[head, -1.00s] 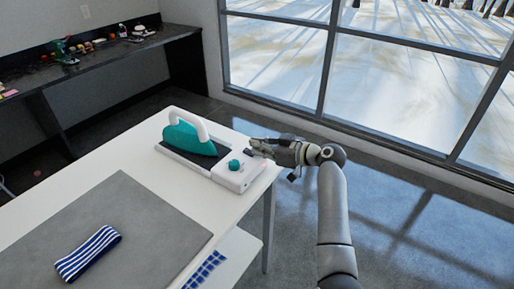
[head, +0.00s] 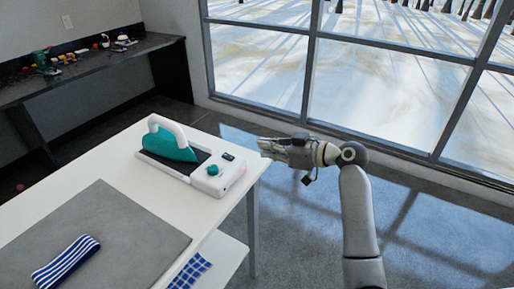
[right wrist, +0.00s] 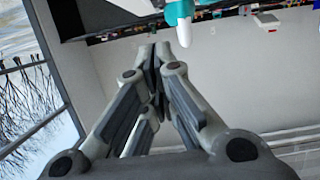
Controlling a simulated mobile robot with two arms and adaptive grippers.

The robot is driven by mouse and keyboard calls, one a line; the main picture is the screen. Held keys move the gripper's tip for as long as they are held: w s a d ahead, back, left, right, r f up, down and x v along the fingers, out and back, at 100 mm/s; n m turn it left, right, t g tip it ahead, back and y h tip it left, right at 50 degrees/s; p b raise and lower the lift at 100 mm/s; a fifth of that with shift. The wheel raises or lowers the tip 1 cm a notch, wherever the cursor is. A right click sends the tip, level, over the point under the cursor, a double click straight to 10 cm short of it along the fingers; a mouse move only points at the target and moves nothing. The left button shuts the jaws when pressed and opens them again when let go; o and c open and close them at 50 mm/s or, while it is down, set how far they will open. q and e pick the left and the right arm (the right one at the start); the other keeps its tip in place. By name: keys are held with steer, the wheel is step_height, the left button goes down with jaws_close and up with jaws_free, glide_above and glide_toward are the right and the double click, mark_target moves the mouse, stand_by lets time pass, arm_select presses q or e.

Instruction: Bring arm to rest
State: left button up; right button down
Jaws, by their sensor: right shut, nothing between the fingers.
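My right gripper (head: 264,148) is at the right edge of the white table, beside the iron's base, with a gap between them. Its fingers are closed together and empty, as the right wrist view (right wrist: 157,62) shows. The teal and white iron (head: 170,144) rests on its white base (head: 205,182), which has a teal knob (head: 213,170). Part of the iron's white and teal body (right wrist: 181,18) shows at the top of the right wrist view. My left gripper is not in view.
The white table (head: 130,150) carries a grey mat (head: 110,225) with a blue-striped folded cloth (head: 66,262). A blue checked cloth (head: 190,272) lies on a lower shelf. A dark counter (head: 90,68) with small items stands along the back wall. Open floor lies right of the table.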

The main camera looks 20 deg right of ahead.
stand_by(0.5)
